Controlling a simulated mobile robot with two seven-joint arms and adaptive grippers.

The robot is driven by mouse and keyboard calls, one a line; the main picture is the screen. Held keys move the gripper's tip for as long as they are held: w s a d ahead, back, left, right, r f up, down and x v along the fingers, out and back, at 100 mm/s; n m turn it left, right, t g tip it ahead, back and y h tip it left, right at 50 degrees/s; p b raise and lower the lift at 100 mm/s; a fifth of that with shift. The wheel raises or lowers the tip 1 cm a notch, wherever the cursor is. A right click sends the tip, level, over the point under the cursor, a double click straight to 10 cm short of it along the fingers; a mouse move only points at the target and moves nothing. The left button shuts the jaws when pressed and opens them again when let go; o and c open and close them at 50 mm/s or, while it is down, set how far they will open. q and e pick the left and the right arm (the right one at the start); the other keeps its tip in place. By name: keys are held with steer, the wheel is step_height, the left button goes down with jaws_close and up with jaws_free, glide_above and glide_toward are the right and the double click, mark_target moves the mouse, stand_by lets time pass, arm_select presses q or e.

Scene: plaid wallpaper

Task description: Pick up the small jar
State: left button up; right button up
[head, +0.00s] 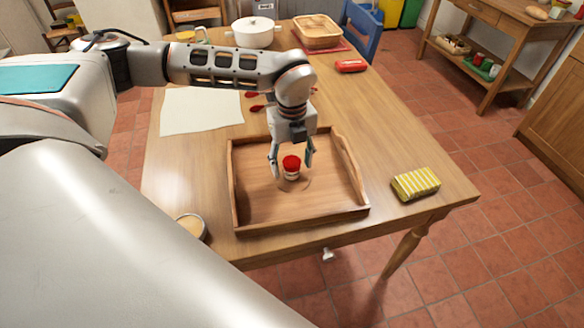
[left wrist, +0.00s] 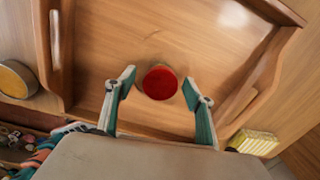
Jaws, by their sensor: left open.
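The small jar (head: 291,168) has a red lid and stands upright in the wooden tray (head: 240,205) on the table. In the left wrist view its round red lid (left wrist: 160,82) shows from above. My left gripper (head: 291,172) points down over the tray with its fingers open, one to each side of the jar in the head view. In the left wrist view the open fingertips (left wrist: 159,84) lie near the lid's left and right sides, with a gap on both sides. My right gripper is not in view.
The tray has raised walls around the jar. A yellow striped packet (head: 416,183) lies right of it, and a round tin (head: 190,226) stands at its left front corner. A white sheet (head: 201,111), white pot (head: 253,32), basket (head: 318,31) and red item (head: 351,66) lie farther back.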

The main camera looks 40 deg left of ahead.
arm_select(q)
steer(key=c, duration=1.3)
steer(key=shift+r, duration=0.1)
